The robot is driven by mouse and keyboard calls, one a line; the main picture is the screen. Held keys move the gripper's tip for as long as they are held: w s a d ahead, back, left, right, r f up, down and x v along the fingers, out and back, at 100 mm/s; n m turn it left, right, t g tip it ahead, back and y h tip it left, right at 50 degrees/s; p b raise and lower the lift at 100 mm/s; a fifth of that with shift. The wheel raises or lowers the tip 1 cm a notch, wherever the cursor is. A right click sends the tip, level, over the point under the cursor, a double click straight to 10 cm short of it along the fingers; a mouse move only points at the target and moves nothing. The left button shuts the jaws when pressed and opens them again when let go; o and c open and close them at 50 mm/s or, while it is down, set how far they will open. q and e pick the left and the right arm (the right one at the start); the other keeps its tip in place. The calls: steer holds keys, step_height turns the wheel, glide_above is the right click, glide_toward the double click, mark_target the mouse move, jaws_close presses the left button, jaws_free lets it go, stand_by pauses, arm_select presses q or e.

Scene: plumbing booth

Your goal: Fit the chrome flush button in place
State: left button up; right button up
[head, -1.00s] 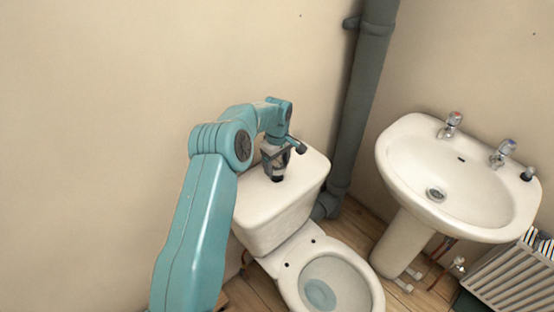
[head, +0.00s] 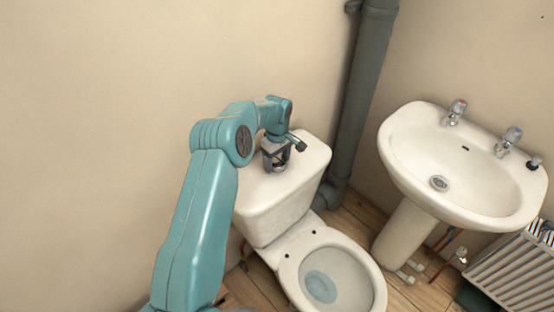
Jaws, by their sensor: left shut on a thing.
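The white toilet cistern (head: 312,158) stands against the wall, with its lid on top. My left gripper (head: 279,161) is at the middle of the lid, pointing down, and is shut on the chrome flush button (head: 281,168). The button is small and mostly hidden by the fingers. It is at or just above the lid top; I cannot tell whether it sits in the hole. The hole is hidden under the gripper. My right gripper is not in view.
The toilet bowl (head: 352,258) is open in front of the cistern. A grey soil pipe (head: 361,100) rises close to the cistern's right. A washbasin (head: 480,195) with two taps and a radiator (head: 512,272) are further right. The wall at left is bare.

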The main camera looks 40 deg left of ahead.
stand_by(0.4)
arm_select(q)
steer(key=o, duration=1.3)
steer(key=shift+f, duration=0.1)
steer(key=shift+c, duration=0.2)
step_height(320, 180, up, 16)
steer(key=shift+r, duration=0.25)
steer(key=shift+d, duration=0.1)
